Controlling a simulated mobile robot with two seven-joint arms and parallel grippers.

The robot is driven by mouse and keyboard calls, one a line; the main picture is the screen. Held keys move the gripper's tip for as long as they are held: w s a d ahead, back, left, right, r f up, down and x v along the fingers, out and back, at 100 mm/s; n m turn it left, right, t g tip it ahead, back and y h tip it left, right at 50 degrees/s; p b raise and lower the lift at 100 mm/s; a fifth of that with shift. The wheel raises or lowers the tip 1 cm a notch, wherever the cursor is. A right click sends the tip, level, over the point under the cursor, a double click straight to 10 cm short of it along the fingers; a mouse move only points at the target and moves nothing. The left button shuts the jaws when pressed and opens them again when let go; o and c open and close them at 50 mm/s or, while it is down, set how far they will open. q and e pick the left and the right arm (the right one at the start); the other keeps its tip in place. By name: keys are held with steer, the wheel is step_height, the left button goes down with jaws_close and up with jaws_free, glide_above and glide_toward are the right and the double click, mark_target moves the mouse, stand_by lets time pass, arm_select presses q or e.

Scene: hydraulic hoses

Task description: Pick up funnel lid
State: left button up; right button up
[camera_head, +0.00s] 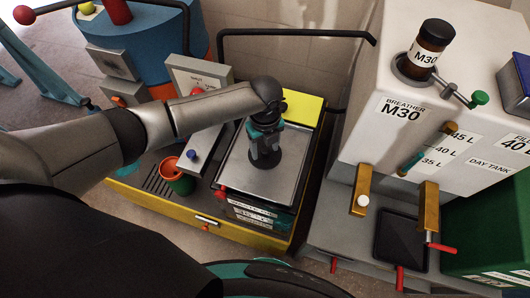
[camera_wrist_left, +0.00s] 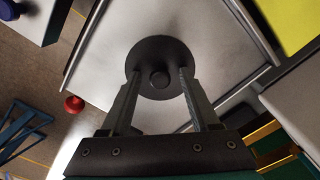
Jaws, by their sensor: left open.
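The funnel lid is a dark round disc (camera_wrist_left: 160,48) with a small round knob at its centre. It lies on a grey metal tray top (camera_head: 237,178). In the head view my left gripper (camera_head: 265,150) points down over the lid (camera_head: 264,164) and covers much of it. In the left wrist view my left gripper (camera_wrist_left: 159,80) is open, with one finger on each side of the knob and a gap on both sides. I cannot tell how far the fingertips are above the disc. My right gripper is not in view.
A green pot with an orange-red rim (camera_head: 179,176) stands left of the tray top. A control box with a blue knob (camera_head: 192,154) is beside it. A white day tank (camera_head: 455,110) with valves and a brown breather jar (camera_head: 430,47) stands to the right. A black rail (camera_head: 295,32) runs behind.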

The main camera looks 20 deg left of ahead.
arm_select(q)
jaws_close()
stand_by(0.5)
